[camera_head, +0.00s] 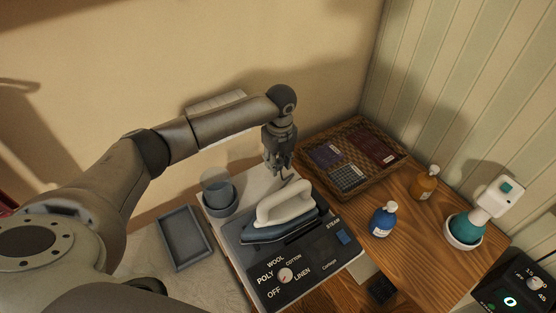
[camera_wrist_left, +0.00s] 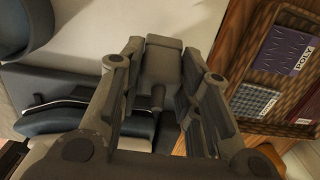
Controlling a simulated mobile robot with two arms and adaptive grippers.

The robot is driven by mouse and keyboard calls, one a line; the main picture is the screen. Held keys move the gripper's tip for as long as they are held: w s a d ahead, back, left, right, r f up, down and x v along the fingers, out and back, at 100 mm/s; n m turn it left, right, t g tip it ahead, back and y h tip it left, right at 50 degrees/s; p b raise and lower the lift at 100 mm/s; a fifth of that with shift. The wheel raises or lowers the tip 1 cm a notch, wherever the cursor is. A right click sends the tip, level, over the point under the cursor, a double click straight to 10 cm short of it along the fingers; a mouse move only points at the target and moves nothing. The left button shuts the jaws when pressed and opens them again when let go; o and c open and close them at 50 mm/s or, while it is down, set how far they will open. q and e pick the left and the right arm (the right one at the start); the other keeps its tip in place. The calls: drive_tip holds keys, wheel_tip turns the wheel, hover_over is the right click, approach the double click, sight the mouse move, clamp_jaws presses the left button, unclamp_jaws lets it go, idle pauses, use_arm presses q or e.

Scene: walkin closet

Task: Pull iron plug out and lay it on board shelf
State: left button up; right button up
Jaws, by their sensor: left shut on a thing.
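My left gripper (camera_head: 279,163) points down just behind the iron (camera_head: 286,208), above the pale surface (camera_head: 257,185) at the back of the board. In the left wrist view, its fingers (camera_wrist_left: 163,85) are closed on a grey block with a short stem (camera_wrist_left: 164,58), which looks like the plug. Fingers and shadow hide most of the plug in the head view. The iron has a cream handle and blue-grey body and rests on the dark panel (camera_head: 267,276) with a dial. I cannot tell whether the plug touches the surface. My right gripper is not in view.
A grey tray (camera_head: 185,237) lies further left. A wicker basket (camera_head: 400,165) with cloths is at the right.

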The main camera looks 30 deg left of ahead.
use_arm(q)
drive_tip(key=shift+f+b, duration=0.55)
drive_tip(key=shift+f, duration=0.75)
drive_tip(key=o, duration=1.2)
drive_tip(key=shift+r, duration=0.15)
drive_tip(key=r, duration=1.1)
drive_tip(key=shift+s+d+r, duration=0.2)
drive_tip(key=shift+d+r, duration=0.05)
drive_tip(key=shift+r, duration=0.15)
